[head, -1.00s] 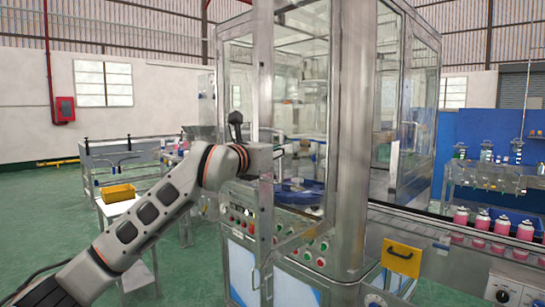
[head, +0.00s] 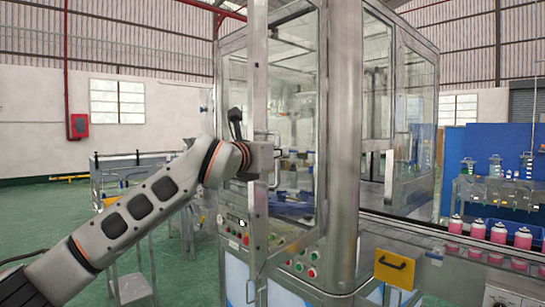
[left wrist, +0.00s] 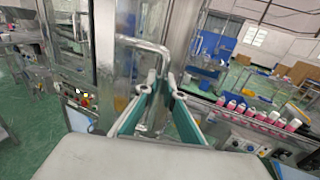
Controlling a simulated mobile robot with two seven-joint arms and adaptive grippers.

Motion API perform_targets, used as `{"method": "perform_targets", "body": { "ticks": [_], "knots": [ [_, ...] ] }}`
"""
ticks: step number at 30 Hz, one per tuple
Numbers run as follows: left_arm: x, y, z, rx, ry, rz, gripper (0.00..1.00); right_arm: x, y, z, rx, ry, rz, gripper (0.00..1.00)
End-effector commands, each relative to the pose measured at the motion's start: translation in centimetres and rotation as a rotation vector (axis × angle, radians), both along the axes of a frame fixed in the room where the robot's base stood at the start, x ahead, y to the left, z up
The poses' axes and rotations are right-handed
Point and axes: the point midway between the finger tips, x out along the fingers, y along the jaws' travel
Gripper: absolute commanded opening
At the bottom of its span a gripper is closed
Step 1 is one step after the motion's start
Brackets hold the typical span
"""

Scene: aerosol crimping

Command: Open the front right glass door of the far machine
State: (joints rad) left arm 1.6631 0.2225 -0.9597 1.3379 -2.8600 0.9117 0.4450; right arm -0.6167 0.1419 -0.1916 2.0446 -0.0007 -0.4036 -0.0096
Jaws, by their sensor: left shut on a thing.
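The far machine (head: 342,130) is a tall metal cabinet with glass panels. Its front right glass door (head: 294,95) appears ajar, with its metal free edge (head: 257,90) swung out in front of the control panel. My left gripper (head: 277,155) is at the door's handle (head: 275,178), partly hiding it. In the left wrist view, the two fingers of my left gripper (left wrist: 158,85) are shut on the bent metal handle (left wrist: 146,45); the exact contact is hard to see. My right gripper is not in view.
A control panel with buttons (head: 312,272) is below the door. A conveyor (head: 440,240) with several pink cans (head: 499,233) runs off to the right. A yellow panel with a handle (head: 394,268) is at front right. Green floor (head: 50,225) is open at left.

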Motion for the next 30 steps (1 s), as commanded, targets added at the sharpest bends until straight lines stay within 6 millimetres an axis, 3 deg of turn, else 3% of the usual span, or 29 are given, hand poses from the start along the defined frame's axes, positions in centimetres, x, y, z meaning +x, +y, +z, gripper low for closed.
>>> {"method": "perform_targets", "body": {
  "ticks": [18,19,21,30],
  "knots": [
    [0.07,-0.39,0.08,0.000,-0.001,0.000,0.00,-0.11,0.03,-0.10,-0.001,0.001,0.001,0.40],
    [0.07,-0.39,0.09,0.000,-0.001,0.000,0.14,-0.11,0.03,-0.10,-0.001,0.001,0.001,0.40],
    [0.07,-0.39,0.08,0.000,-0.001,0.000,0.25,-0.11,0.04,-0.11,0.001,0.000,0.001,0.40],
    [0.07,-0.36,0.06,0.000,-0.001,0.000,0.25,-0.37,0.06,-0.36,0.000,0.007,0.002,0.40]
  ]
}}
